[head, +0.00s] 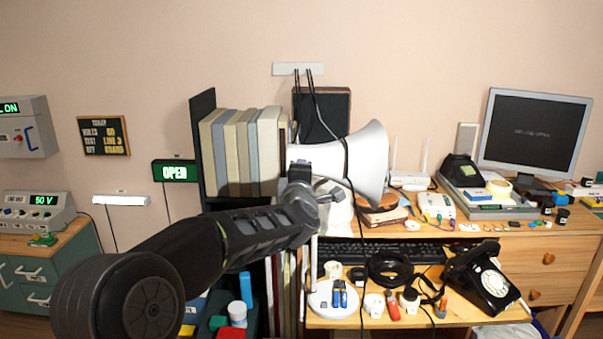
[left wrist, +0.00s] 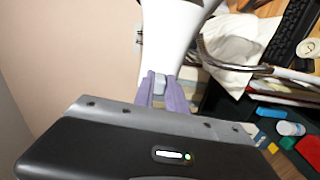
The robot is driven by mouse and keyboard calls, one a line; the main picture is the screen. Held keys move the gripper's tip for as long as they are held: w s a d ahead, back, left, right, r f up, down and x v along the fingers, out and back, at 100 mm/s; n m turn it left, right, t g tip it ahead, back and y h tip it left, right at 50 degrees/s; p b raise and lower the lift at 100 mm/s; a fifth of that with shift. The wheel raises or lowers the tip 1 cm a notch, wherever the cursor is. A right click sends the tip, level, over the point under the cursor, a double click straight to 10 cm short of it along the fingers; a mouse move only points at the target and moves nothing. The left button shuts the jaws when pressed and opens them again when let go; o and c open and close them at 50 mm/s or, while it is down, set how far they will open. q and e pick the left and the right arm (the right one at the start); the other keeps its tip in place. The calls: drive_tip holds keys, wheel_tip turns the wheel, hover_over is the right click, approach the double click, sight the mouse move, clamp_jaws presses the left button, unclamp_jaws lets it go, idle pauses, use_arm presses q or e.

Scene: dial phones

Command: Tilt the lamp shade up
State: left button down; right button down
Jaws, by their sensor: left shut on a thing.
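The white lamp shade (head: 369,162) is a cone lying nearly level, its wide mouth facing right and its narrow end at the left. It also shows in the left wrist view (left wrist: 175,38). The lamp's round white base (head: 322,305) stands on the desk, with a thin pole (head: 313,262) rising from it. My left gripper (head: 300,164) is at the shade's narrow end. In the left wrist view its purple fingers (left wrist: 161,84) are shut on the white shade. The exact contact in the head view is partly hidden by my wrist. My right gripper is not in view.
Books (head: 240,150) stand on a shelf left of the shade. A dark speaker (head: 335,112) is behind it. The desk holds a keyboard (head: 395,252), a coiled black cable (head: 390,270), a black dial phone (head: 485,280) and a monitor (head: 535,133).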

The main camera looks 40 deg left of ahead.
use_arm(q)
drive_tip(key=c, duration=1.4)
unclamp_jaws()
drive_tip(key=shift+o, duration=0.2)
drive_tip(key=b+v, duration=0.1)
drive_tip(key=v, duration=0.6)
drive_tip(key=shift+s+d, duration=0.3)
